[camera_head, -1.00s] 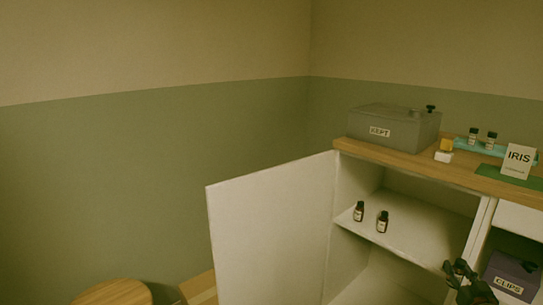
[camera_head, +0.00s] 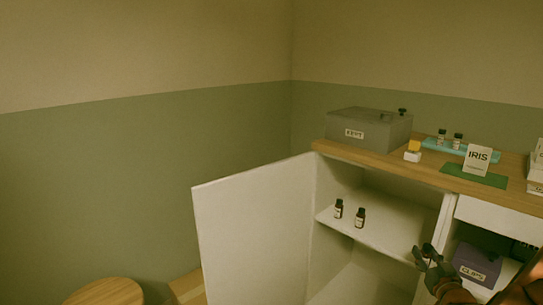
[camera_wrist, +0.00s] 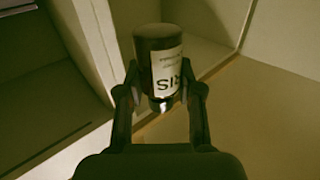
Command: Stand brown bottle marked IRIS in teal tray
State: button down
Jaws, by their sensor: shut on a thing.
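My gripper (camera_wrist: 160,95) is shut on a brown bottle (camera_wrist: 153,44) with a white label in the wrist view. The label reads "RIS" upside down, with part of it turned out of sight. In the head view my gripper (camera_head: 428,257) is at the lower right, in front of the cabinet; the bottle in it is hard to make out there. The teal tray (camera_head: 490,157) lies on the cabinet top with two small dark bottles (camera_head: 449,138) standing in its left part. A card reading IRIS (camera_head: 478,160) stands on a green mat (camera_head: 460,171) in front of the tray.
The open cabinet door (camera_head: 255,225) reaches out to the left. Two more dark bottles (camera_head: 349,213) stand on the inner shelf. A grey KEPT box (camera_head: 368,128) and a yellow-and-white item (camera_head: 413,151) share the top. A purple CLIPS box (camera_head: 476,264) sits in the right compartment.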

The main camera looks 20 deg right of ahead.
jog(key=w+a+r+n+t+y+p, duration=0.1)
jog(key=w+a+r+p, duration=0.4)
jog(key=w, duration=0.4)
jog(key=w+a+r+n+y+p, duration=0.1)
jog(key=w+a+r+y+p, duration=0.15)
jog(key=w+a+r, duration=0.45)
jog(key=w+a+r+n+t+y+p, duration=0.1)
jog(key=w+a+r+p, duration=0.4)
jog(key=w, duration=0.5)
jog(key=w+a+r+n+y+p, duration=0.1)
jog(key=w+a+r+p, duration=0.2)
jog(key=a, duration=0.7)
jog(key=w+a+r+y+p, duration=0.1)
jog(key=w+a+r+p, duration=0.3)
jog(key=a+r, duration=0.4)
jog(key=w+a+r+n+y+p, duration=0.1)
jog(key=w+a+r, duration=0.4)
jog(key=a, duration=0.7)
jog(key=r+y+p, duration=0.1)
jog(key=p, duration=0.1)
jog(key=shift+a+n+p, duration=0.3)
jog(key=shift+p, duration=0.1)
